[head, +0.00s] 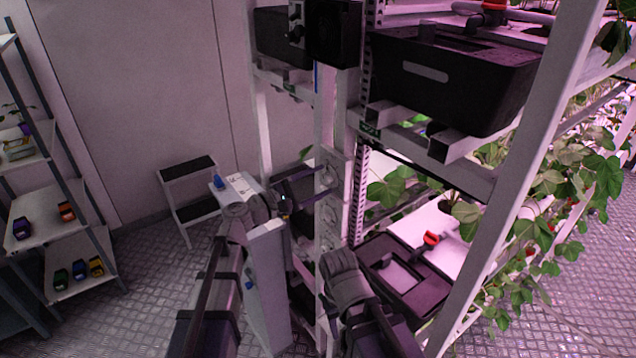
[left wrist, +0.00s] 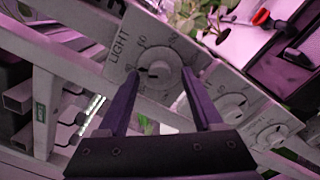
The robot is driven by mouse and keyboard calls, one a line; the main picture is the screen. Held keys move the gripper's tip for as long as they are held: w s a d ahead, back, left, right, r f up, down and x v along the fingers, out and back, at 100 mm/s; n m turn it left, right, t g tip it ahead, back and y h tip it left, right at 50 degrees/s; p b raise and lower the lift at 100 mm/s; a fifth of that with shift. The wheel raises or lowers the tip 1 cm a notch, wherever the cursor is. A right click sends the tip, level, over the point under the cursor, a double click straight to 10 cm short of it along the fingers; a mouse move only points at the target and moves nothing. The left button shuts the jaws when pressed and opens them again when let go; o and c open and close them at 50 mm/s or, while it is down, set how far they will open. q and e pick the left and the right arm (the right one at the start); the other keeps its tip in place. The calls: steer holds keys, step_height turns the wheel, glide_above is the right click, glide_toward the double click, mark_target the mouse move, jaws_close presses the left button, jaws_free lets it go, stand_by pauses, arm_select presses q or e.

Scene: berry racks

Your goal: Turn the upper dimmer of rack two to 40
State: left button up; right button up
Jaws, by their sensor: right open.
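A pale panel marked LIGHT (left wrist: 118,47) fills the middle of the left wrist view, tilted. Its round white dimmer knob (left wrist: 160,76) has a dark mark at its left side; the dial numbers are too blurred to read surely. My left gripper (left wrist: 160,82) is open, its two purple fingers on either side of this knob. In the head view my left gripper (head: 284,203) is at the rack post, beside the column of dials (head: 328,177). My right gripper (head: 332,262) is lower, in front of the post; its fingers are hard to make out.
More dials (left wrist: 233,107) follow down the same post. Black tanks (head: 455,75) and a lower black box (head: 405,275) with a red valve (head: 431,238) sit in the rack. A step stool (head: 187,168) and a shelf with small coloured items (head: 65,212) stand left.

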arm_select(q)
steer(key=v, duration=0.8)
stand_by(0.4)
steer(key=s+d+f+m+g+y, duration=0.1)
steer(key=s+f+m+g+y, duration=0.25)
steer(key=f, duration=0.45)
steer(key=s+f+m+g+y, duration=0.3)
steer(key=s+f+m, duration=0.2)
steer(key=f, duration=0.2)
steer(key=s+a+f+m+g+y, duration=0.4)
steer(key=s+a+f+m+y, duration=0.2)
steer(key=s+a+f+y, duration=0.4)
steer(key=s+d+m+b, duration=0.2)
steer(key=s+d+m, duration=0.1)
steer(key=d, duration=0.7)
steer(key=shift+r+m, duration=0.25)
steer(key=shift+m, duration=0.1)
